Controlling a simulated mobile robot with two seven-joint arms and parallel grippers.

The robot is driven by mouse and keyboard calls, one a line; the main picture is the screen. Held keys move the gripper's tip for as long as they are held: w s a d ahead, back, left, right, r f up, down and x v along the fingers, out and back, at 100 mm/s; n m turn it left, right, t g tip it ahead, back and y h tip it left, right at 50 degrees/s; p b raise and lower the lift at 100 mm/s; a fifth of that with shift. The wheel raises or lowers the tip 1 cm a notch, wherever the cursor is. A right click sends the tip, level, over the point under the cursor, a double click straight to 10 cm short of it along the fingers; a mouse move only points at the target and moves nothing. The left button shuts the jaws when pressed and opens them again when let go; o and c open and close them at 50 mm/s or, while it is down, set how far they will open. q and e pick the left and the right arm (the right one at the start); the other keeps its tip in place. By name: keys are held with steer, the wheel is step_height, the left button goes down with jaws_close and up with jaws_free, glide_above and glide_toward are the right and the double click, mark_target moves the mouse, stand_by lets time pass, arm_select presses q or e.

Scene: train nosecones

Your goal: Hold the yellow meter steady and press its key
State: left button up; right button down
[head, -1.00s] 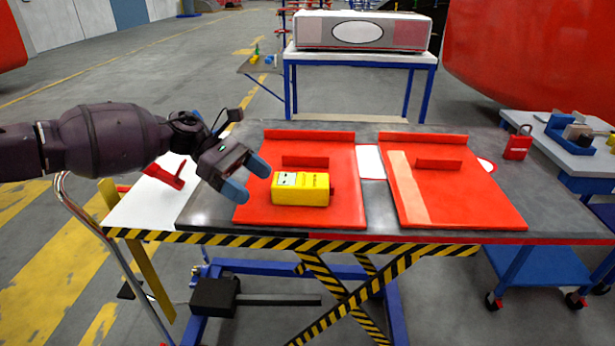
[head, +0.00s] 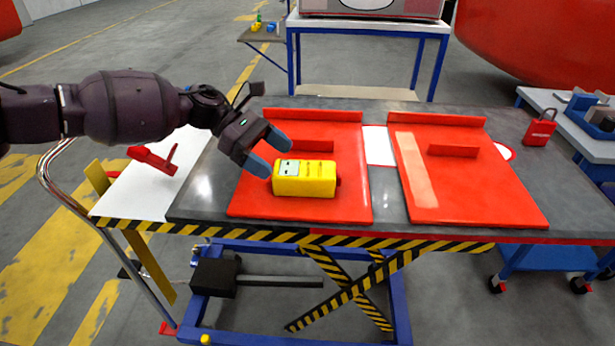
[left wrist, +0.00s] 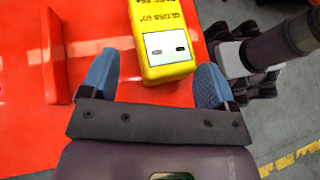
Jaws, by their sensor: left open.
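The yellow meter (head: 318,180) lies on the left red panel (head: 250,208), its pale display at its left end. A small dark red piece (head: 338,182) sticks out at its right end; I cannot tell whether it is the key. My left gripper (head: 271,154) is open at the meter's display end. In the left wrist view the meter (left wrist: 160,30) has its display end between the two blue fingertips (left wrist: 157,75), with gaps on both sides. Nothing is gripped. My right gripper is not clearly in view.
A second red panel (head: 470,195) lies to the right. Both panels have raised back edges and upright ribs. A red padlock-shaped item (head: 540,128) stands at the table's right. A red bracket (head: 155,158) lies on the white area at left. Bare dark tabletop (head: 388,195) separates the panels.

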mark_target(297, 175)
arm_select(q)
steer(key=x, duration=0.5)
steer(key=shift+f, duration=0.2)
steer(key=shift+s+d+f, duration=0.15)
steer(key=shift+d, duration=0.3)
steer(key=c, duration=0.4)
steer(key=shift+f, duration=0.1)
stand_by(0.4)
steer(key=shift+f, duration=0.1)
stand_by(0.6)
stand_by(0.7)
